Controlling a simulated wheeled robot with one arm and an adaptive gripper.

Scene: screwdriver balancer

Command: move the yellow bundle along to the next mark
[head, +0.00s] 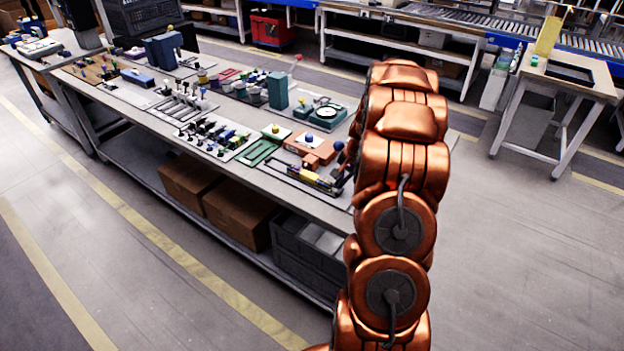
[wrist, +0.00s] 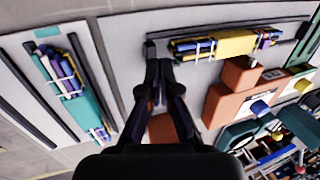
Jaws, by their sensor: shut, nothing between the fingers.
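The yellow bundle (head: 316,180) lies along a dark-railed track near the front edge of the bench in the head view. In the wrist view the yellow bundle (wrist: 236,43) has blue ends and pale ties, and lies lengthwise beside a dark rail (wrist: 272,24). My gripper (wrist: 160,68) is shut and empty, with its fingertips just left of the bundle's near end in the wrist view. In the head view my arm largely hides the gripper. I cannot make out distinct marks on the track.
A teal-wrapped bundle (wrist: 64,80) lies between dark rails at left in the wrist view. Orange blocks (wrist: 235,92), one with a blue knob (wrist: 260,108), stand close to the yellow bundle. The bench (head: 130,125) is crowded farther left in the head view.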

